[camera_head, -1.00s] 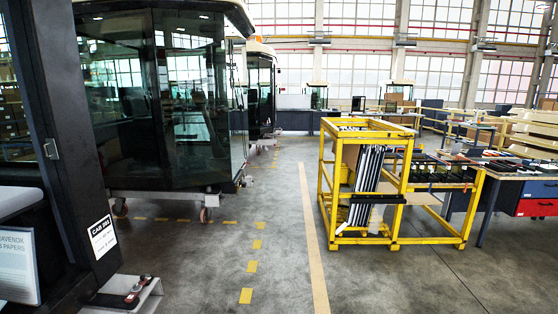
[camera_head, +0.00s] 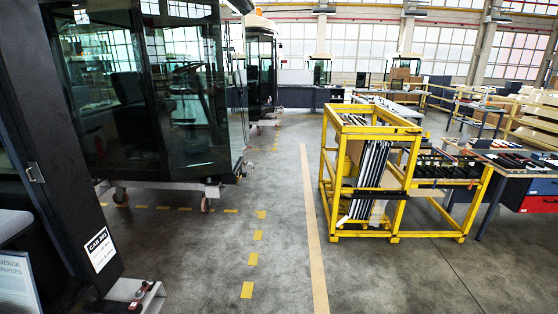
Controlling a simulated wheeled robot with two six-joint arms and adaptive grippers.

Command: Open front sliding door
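A large glazed cab (camera_head: 130,100) on a trolley with casters stands at the left, with dark tinted glass panels and a seat and steering wheel dimly visible inside. Which panel is the front sliding door, I cannot tell. Neither of my grippers is in view.
A yellow rack (camera_head: 365,175) holding upright panels stands right of centre. A workbench (camera_head: 520,180) with red and blue drawers is at the right. More cabs (camera_head: 262,65) stand behind. The grey floor aisle with yellow markings (camera_head: 257,235) is clear.

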